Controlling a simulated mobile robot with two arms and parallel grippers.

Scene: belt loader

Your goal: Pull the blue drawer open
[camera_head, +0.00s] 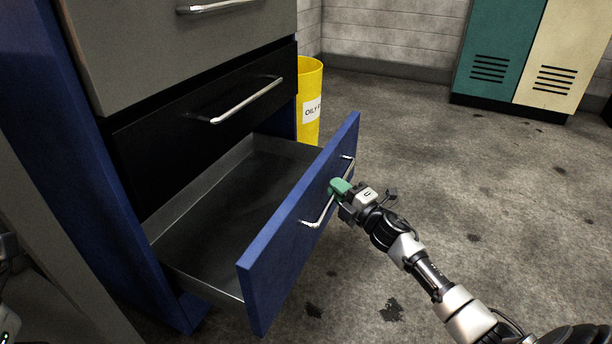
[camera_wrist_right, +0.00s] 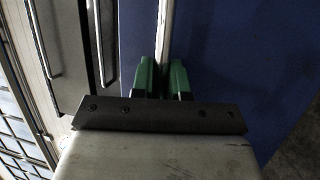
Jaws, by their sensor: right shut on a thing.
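The blue drawer (camera_head: 290,238) is the lowest one in the cabinet. It stands pulled well out, and its grey inside (camera_head: 215,215) shows empty. A silver bar handle (camera_head: 318,215) runs across its blue front. My right gripper (camera_head: 338,188) has green fingertips and is shut on this handle, near its middle. In the right wrist view the two green fingers (camera_wrist_right: 162,80) sit on either side of the silver bar (camera_wrist_right: 165,35), against the blue front (camera_wrist_right: 230,60). My left gripper is not clearly seen; only a bit of machinery shows at the left edge.
Above it, a black drawer (camera_head: 150,150) and a grey drawer (camera_head: 130,50) are shut. A yellow bin (camera_head: 309,85) stands behind the open drawer. Green and cream lockers (camera_head: 500,50) stand at the back right. The stained concrete floor (camera_head: 440,150) is clear on the right.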

